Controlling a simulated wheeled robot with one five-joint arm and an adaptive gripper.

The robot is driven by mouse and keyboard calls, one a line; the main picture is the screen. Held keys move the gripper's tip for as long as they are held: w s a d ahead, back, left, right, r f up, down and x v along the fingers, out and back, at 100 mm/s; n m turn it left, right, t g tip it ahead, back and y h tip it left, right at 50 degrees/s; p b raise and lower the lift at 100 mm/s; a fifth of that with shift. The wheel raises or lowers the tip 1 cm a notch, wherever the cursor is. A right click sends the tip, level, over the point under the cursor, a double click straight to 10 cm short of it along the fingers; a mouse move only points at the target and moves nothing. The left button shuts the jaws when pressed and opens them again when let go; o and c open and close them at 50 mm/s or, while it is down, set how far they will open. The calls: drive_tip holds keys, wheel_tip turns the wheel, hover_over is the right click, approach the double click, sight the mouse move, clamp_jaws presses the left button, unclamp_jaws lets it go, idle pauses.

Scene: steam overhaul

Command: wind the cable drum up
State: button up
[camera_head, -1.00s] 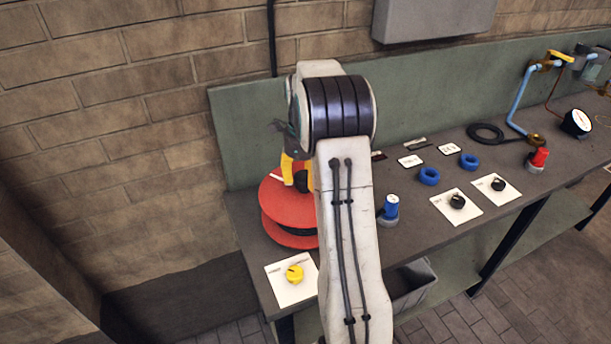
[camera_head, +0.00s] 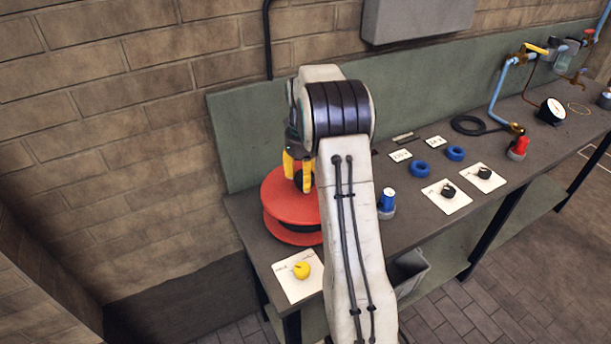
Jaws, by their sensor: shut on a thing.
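The cable drum (camera_head: 289,222) stands at the left end of the bench, with red flanges and dark cable wound between them. My gripper (camera_head: 298,182), with yellow fingers, points down over the drum's top, right of its middle. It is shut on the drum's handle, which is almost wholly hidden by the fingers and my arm. My arm also covers the right edge of the drum.
A yellow knob on a white card (camera_head: 300,285) lies in front of the drum. A blue-topped part (camera_head: 387,204) stands just right of my arm. Blue rings (camera_head: 436,168), black knobs on cards (camera_head: 447,192) and a gauge (camera_head: 552,111) are farther right. A wall is behind.

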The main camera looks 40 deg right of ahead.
drive_tip(key=shift+w+r, duration=0.15)
drive_tip(key=shift+w, duration=0.1)
drive_tip(key=o, duration=0.9)
drive_tip(key=shift+c, duration=0.2)
drive_tip(key=o, duration=0.3)
drive_tip(key=shift+w, duration=0.15)
drive_tip(key=shift+o, duration=0.4)
wheel_tip(320, 180, up, 12)
drive_tip(key=shift+s, duration=0.2)
